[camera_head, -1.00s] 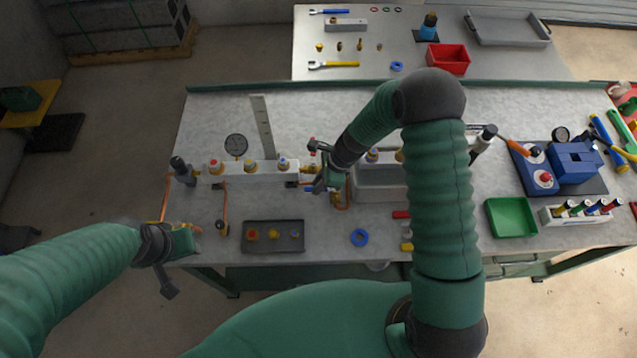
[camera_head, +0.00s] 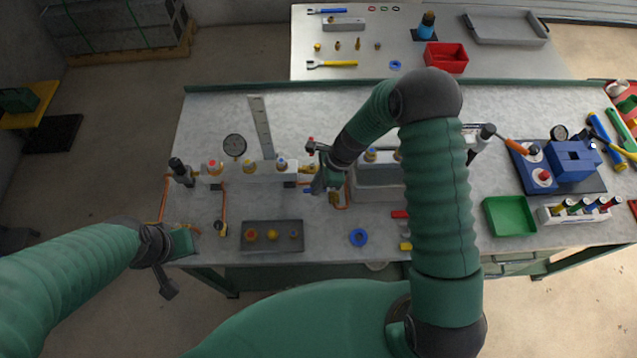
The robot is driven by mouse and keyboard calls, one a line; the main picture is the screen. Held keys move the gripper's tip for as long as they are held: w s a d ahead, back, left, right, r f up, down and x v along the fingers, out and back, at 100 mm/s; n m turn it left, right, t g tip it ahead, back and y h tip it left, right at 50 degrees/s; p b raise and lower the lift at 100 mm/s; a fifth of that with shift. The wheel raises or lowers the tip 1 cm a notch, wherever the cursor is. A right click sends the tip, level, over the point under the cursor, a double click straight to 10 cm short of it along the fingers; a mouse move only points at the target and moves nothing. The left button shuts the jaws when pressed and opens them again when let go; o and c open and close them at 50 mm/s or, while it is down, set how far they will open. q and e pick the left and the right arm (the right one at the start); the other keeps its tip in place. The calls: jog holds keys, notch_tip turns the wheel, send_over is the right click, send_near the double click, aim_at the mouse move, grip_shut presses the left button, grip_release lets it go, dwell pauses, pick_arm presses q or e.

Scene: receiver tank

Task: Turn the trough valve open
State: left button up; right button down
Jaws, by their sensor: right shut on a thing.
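The trough valve (camera_head: 306,169) shows as a small brass fitting between the white manifold (camera_head: 238,172) and the grey trough (camera_head: 378,193). My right gripper (camera_head: 317,186) reaches down from the right and is shut on the valve. The gripper hides most of the valve, so its handle angle cannot be told. My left gripper (camera_head: 168,284) hangs past the table's front left edge, away from the valve. Whether its fingers are open or shut is unclear.
A gauge (camera_head: 234,146) and an upright ruler (camera_head: 261,127) stand behind the manifold. A dark tray (camera_head: 272,236) with small fittings and a blue ring (camera_head: 358,237) lie in front. A green tray (camera_head: 510,216) is at right. My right arm covers part of the trough.

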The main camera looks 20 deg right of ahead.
jog(key=n, duration=0.1)
jog(key=s+n+g, duration=0.1)
jog(key=n, duration=0.1)
jog(key=s+n, duration=0.1)
jog(key=shift+a+r+n+g, duration=0.15)
jog(key=shift+a+n+g, duration=0.15)
jog(key=shift+g, duration=0.1)
jog(key=n, duration=0.1)
jog(key=s+n+g, duration=0.1)
jog(key=n, duration=0.1)
jog(key=s+n, duration=0.1)
jog(key=shift+d+n+g+h, duration=0.3)
jog(key=shift+d+g, duration=0.1)
jog(key=n, duration=0.1)
jog(key=s+d+n, duration=0.1)
jog(key=n, duration=0.1)
jog(key=n+g+h, duration=0.1)
jog(key=shift+s+d+b, duration=0.3)
jog(key=shift+s, duration=0.1)
jog(key=shift+s+d+n+g+h, duration=0.25)
jog(key=shift+d+n+h, duration=0.2)
jog(key=shift+n, duration=0.6)
jog(key=shift+s+d+n+g+h, duration=0.2)
jog(key=shift+d+n+h, duration=0.2)
jog(key=shift+n, duration=0.65)
jog(key=shift+f, duration=0.2)
jog(key=c, duration=1.7)
grip_release()
jog(key=o, duration=0.3)
jog(key=shift+s+r, duration=0.1)
